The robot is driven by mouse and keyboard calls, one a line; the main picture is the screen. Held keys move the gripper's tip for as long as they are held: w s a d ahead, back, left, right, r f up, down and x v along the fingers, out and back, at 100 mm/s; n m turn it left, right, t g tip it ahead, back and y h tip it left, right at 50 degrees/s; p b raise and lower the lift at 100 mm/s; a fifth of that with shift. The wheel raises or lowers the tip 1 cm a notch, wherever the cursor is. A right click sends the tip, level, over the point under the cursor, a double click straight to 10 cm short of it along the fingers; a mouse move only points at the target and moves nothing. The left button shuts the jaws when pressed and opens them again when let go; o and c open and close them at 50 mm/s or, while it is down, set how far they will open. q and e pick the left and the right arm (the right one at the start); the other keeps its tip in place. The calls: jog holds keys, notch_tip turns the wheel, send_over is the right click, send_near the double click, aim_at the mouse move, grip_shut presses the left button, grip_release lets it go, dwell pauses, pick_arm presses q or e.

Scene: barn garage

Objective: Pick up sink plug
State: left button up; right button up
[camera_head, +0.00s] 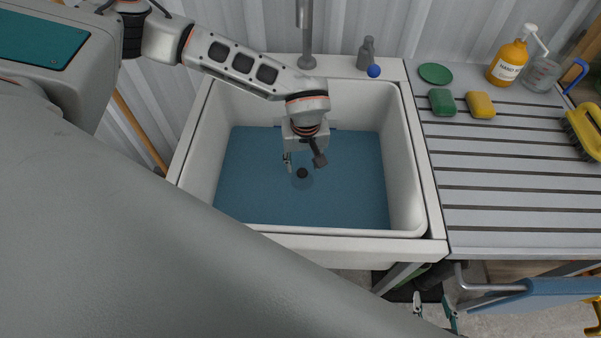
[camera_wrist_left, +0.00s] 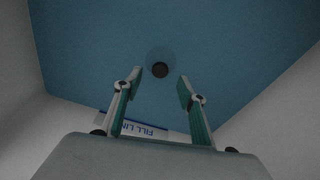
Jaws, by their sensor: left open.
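The sink plug (camera_head: 302,173) is a small dark round piece with a paler ring around it, low in the white sink (camera_head: 405,165). It also shows in the left wrist view (camera_wrist_left: 160,69), just beyond and between my fingertips. My left gripper (camera_head: 304,164) reaches down into the sink above the plug. Its fingers are apart, with nothing between them, in the left wrist view (camera_wrist_left: 159,81). My right gripper (camera_head: 434,298) shows only its finger ends at the bottom edge, apart and empty, outside the sink's front right corner.
The sink walls surround my left gripper; a "FILL LINE" label (camera_wrist_left: 145,130) is on one wall. A slatted counter (camera_head: 520,180) at right holds soap and a brush (camera_head: 584,130).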

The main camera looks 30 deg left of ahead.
aim_at(302, 172)
pick_arm(q)
jog(key=f, duration=0.6)
jog(key=shift+w+a+f+b, duration=0.3)
jog(key=shift+w+b, duration=0.1)
jog(key=c, duration=1.1)
